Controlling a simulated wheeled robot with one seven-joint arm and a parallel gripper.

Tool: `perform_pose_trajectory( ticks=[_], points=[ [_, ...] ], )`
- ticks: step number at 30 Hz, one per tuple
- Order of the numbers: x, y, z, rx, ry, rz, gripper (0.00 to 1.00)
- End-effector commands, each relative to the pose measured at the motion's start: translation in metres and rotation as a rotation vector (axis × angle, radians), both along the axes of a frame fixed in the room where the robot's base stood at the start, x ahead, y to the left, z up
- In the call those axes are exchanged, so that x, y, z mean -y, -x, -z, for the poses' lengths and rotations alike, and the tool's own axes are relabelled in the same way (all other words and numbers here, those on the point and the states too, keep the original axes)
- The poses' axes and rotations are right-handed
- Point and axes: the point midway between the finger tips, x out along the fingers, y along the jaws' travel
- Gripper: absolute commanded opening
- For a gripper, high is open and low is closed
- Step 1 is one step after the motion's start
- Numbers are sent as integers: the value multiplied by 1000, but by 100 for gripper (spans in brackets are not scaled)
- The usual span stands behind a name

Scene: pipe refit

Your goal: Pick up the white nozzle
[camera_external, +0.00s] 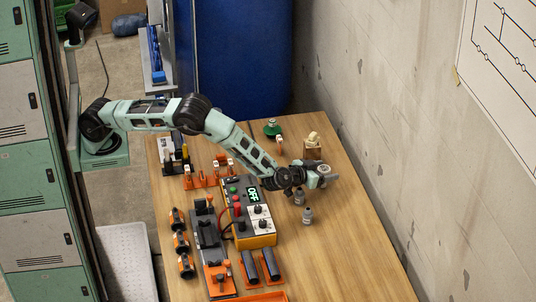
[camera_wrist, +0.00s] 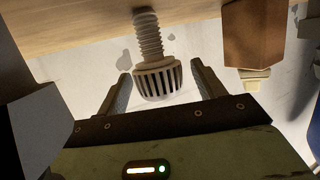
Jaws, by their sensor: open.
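The white nozzle (camera_wrist: 157,80) shows in the wrist view as a pale piece with a ribbed, threaded stem and a wider slotted head. Its stem points to the top of the picture, towards the wooden table. My gripper (camera_wrist: 161,78) is open, with one finger on each side of the slotted head. Gaps show between the head and both fingers. In the external view my gripper (camera_external: 324,175) is low over the right part of the table; I cannot clearly tell the nozzle from the gripper there.
A brown block (camera_external: 312,152) with a cream piece on top stands just behind my gripper. Small grey bottles (camera_external: 307,216) stand in front. A control box (camera_external: 256,222) and several orange-and-black parts fill the left of the table (camera_external: 345,255). Its front right is clear; a wall runs along the right.

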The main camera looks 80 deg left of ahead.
Motion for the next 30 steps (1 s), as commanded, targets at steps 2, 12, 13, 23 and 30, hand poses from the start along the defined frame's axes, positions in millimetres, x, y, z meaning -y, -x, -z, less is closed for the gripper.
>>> perform_pose_trajectory(
  ticks=[2,12,13,23,30],
  points=[
    [0,0,0,0,0,0,69],
    [0,0,0,0,1,1,21],
    [0,0,0,0,1,1,21],
    [0,0,-18,4,4,-1,21],
    [1,0,-65,3,5,-1,21]
  ],
)
